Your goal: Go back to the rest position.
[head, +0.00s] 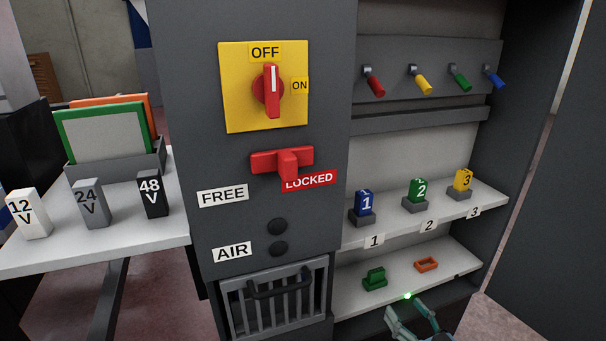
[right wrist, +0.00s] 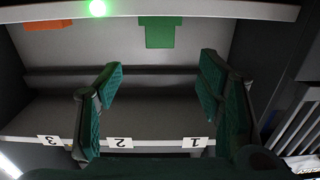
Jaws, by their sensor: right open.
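My right gripper (head: 411,316) is at the bottom edge of the head view, in front of the lower shelf (head: 350,300) of the grey cabinet. Its green-padded fingers are spread apart and empty. In the right wrist view the open fingers (right wrist: 160,80) have nothing between them but the cabinet interior. That view is upside down, with labels 3, 2 and 1 inverted. My left gripper does not show in any frame.
Above stand numbered blocks, blue (head: 364,204), green (head: 417,191) and yellow (head: 463,181). A red handle (head: 283,161) sticks out of the panel. A white table (head: 120,243) stands left.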

